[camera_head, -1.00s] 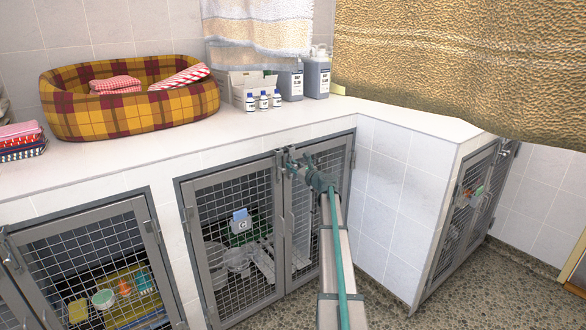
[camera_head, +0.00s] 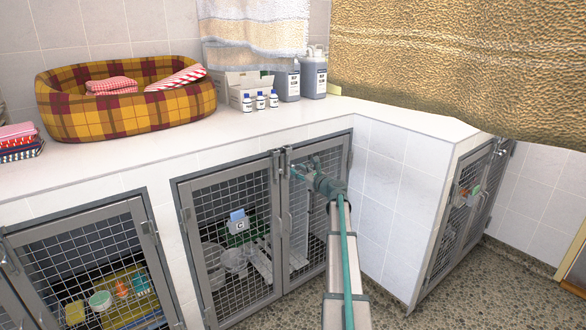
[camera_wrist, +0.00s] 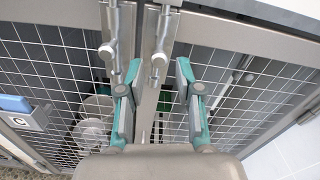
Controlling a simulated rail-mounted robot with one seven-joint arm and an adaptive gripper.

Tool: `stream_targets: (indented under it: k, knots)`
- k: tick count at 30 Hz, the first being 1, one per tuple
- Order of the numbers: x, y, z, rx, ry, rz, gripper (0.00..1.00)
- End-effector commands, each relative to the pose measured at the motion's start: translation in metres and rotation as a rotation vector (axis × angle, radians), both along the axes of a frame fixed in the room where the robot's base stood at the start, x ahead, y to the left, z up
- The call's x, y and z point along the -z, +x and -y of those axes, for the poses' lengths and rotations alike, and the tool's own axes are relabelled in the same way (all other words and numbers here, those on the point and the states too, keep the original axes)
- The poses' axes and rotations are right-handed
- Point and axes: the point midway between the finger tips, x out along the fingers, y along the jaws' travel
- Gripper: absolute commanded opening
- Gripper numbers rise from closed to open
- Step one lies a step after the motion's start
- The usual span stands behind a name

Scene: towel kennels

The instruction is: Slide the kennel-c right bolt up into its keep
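Kennel C (camera_head: 230,262) is the double mesh-doored kennel with a blue-and-white C tag (camera_head: 239,222). In the wrist view, the right bolt (camera_wrist: 159,60) is a steel rod with a round knob near the top of the right door's inner edge. The left bolt (camera_wrist: 108,50) is beside it on the left door. My gripper (camera_wrist: 157,72) is open, with one teal fingertip on each side of the right bolt's lower end and no visible contact. In the head view, my gripper (camera_head: 301,171) is in front of the right door's top; the bolt's seating is unclear there.
The counter (camera_head: 300,122) overhangs just above the doors and holds a plaid pet bed (camera_head: 130,112) and bottles (camera_head: 313,75). A tiled wall (camera_head: 393,190) stands close on the right. A towel (camera_head: 460,70) hangs at upper right. The floor in front looks clear.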

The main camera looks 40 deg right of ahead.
Motion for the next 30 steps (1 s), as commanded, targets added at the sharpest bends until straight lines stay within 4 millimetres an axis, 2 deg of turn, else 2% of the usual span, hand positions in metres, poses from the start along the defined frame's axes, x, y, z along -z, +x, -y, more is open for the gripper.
stream_targets:
  k: [1,3,10,15,30]
  knots:
    - [0.0,-0.013,-0.002,0.001,0.0,0.0,0.35]
    - [0.0,-0.025,-0.002,0.001,0.0,0.0,0.35]
    - [0.0,-0.051,-0.001,0.0,0.0,0.001,0.35]
    - [0.0,-0.056,-0.001,0.0,0.0,0.001,0.35]
    - [0.0,-0.056,-0.001,-0.002,-0.032,0.0,0.35]
